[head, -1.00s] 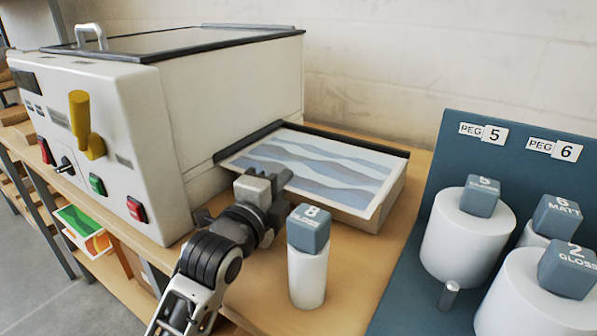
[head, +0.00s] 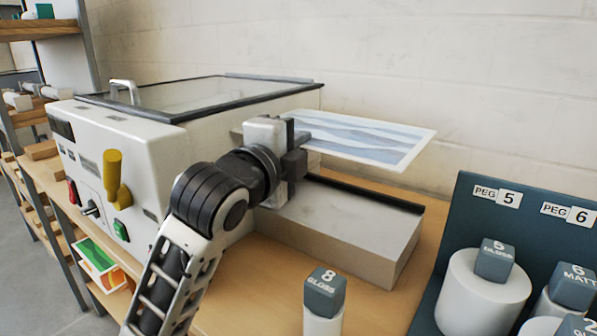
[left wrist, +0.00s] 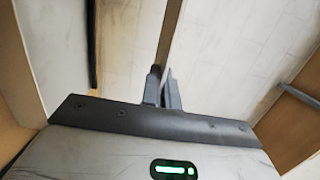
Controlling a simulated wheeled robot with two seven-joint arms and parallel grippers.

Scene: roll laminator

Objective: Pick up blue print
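The blue print (head: 375,140), a white-bordered sheet with blue-grey wave bands, is raised clear above the grey output tray (head: 335,232) of the laminator. My left gripper (head: 294,150) is shut on the print's left edge. The sheet sticks out to the right, roughly flat. In the left wrist view the finger tips (left wrist: 163,90) are close together, with a thin strip running up from them that seems to be the sheet seen nearly edge-on. My right gripper is not in view.
The white laminator (head: 115,165) with a yellow lever stands left of the tray. A roll with an "8 GLOSS" block (head: 324,292) stands in front of the tray. A blue peg rack (head: 463,225) with white rolls is at the right. A green-and-orange print (head: 97,262) lies on a lower shelf.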

